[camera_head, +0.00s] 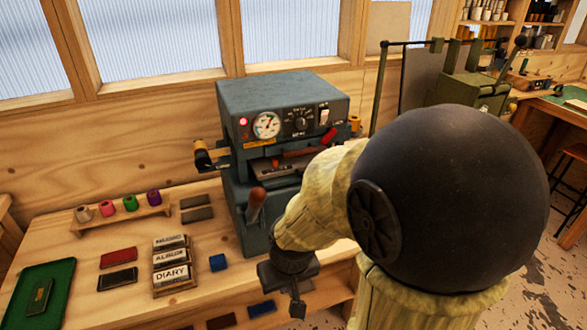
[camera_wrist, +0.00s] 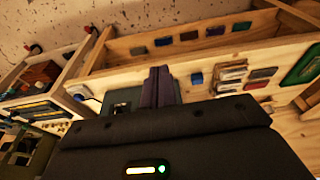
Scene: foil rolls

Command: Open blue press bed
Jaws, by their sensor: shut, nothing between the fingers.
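The blue-grey press (camera_head: 283,92) stands on the wooden bench in the head view, with a gauge, a dial and a red light on its front. Its bed (camera_head: 272,169) shows as a plate in the opening below the panel, partly hidden by my arm. A lever with a brown grip (camera_head: 256,200) is at its front. My gripper (camera_head: 297,306) hangs in front of the press, pointing down, apart from it. In the wrist view my gripper's dark fingers (camera_wrist: 160,72) are together and empty. A blue-grey part (camera_wrist: 123,98) beside them may be the press.
A rack (camera_head: 122,219) holds several foil rolls at the left. Label blocks MUSEO, ALBUM and DIARY (camera_head: 172,275), a blue block (camera_head: 217,262), red and black pieces and a green tray (camera_head: 60,267) lie on the bench. A green machine (camera_head: 470,90) stands behind at the right.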

